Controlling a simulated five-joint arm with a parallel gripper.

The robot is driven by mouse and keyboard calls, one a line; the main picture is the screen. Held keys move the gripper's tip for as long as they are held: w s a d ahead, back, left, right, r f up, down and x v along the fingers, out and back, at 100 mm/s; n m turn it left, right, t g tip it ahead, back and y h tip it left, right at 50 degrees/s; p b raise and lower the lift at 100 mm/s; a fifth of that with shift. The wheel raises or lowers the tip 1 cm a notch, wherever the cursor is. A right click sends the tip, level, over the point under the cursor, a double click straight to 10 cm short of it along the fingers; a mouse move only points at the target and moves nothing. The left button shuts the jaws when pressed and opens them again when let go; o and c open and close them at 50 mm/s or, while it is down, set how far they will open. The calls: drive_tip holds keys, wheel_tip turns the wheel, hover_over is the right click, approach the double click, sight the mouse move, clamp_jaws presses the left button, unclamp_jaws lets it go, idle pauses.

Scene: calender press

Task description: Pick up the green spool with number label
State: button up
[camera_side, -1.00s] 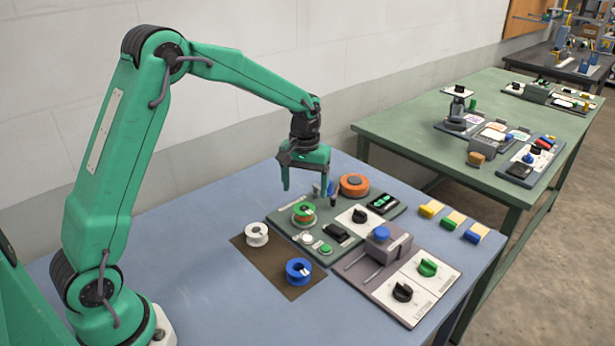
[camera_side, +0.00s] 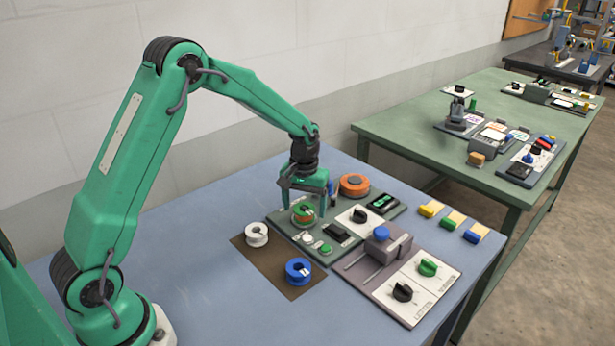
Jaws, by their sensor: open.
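The green spool (camera_side: 304,215) stands on the grey-green panel at its left part. It has a green top and an orange-brown winding; I cannot read a number label on it. My gripper (camera_side: 304,208) points down right at the spool, with one finger at its left and the other at its right. The gripper is open, and I cannot tell whether the fingers touch the spool. The gripper's fingers partly hide the spool.
A white spool (camera_side: 256,233) and a blue spool (camera_side: 299,270) lie on the brown mat (camera_side: 262,262). A grey press block (camera_side: 385,247) with a blue knob is to the right. The table's left side is clear.

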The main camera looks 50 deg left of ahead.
idle(0.4)
drive_tip(key=c, duration=1.1)
drive_tip(key=shift+o, duration=0.2)
drive_tip(key=shift+r, duration=0.15)
drive_tip(key=shift+r, duration=0.55)
drive_tip(key=r, duration=0.3)
drive_tip(key=shift+s+d+r, duration=0.1)
drive_tip(key=shift+s+d, duration=0.05)
drive_tip(key=shift+d, duration=0.2)
drive_tip(key=s+d+r, duration=0.4)
drive_tip(key=d+r, duration=0.2)
drive_tip(key=d, duration=0.4)
drive_tip(key=shift+s+r, duration=0.2)
drive_tip(key=shift+s, duration=0.05)
drive_tip(key=shift+a, duration=0.1)
